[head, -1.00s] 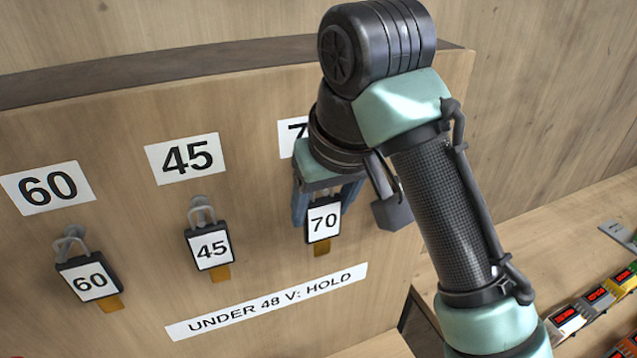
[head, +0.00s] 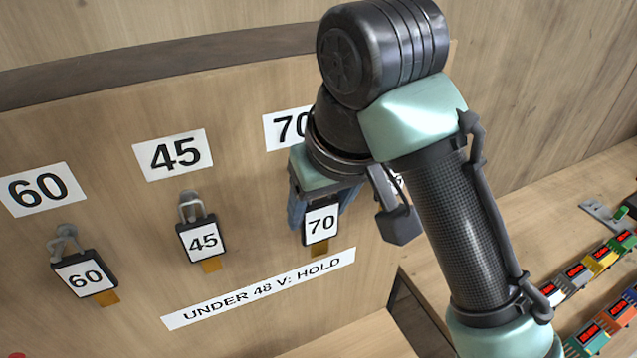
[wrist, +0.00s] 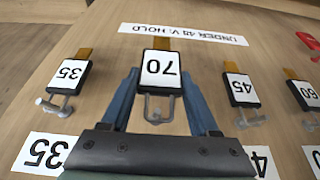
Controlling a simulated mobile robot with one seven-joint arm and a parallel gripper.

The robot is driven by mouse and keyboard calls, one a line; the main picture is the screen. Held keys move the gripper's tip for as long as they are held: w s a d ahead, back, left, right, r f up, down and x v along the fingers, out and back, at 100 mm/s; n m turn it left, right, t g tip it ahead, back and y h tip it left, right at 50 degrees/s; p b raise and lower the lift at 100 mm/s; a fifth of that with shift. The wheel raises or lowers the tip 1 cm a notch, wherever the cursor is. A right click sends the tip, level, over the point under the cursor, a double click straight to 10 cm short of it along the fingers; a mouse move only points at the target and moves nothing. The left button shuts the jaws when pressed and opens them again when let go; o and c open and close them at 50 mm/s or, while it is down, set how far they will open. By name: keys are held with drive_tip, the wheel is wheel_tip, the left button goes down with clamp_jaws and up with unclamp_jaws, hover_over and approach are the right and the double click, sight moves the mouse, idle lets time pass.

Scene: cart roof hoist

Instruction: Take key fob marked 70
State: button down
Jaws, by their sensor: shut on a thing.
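The key fob marked 70 (head: 321,223) is a black block with a white label and a brass-coloured tip. It also shows in the wrist view (wrist: 161,70), upside down, with its grey loop toward my gripper. My gripper (head: 324,217) is shut on this fob, with one blue finger at each side of it. In the wrist view the fingers (wrist: 160,88) flank the fob. Whether the loop still hangs on a hook is hard to tell. The 70 sign (head: 286,128) is partly covered by my arm.
The fobs marked 45 (head: 203,240) and 60 (head: 84,277) hang to the left on the wooden board. A fob marked 35 (wrist: 69,75) is on the other side. A strip reading "UNDER 48 V: HOLD" (head: 258,289) lies below. Several coloured devices (head: 598,260) sit at right.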

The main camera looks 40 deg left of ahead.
drive_tip(key=d, duration=0.1)
drive_tip(key=s+d+p, duration=0.1)
drive_tip(key=d, duration=0.1)
drive_tip(key=s+d, duration=0.1)
drive_tip(key=shift+d, duration=0.3)
idle(0.3)
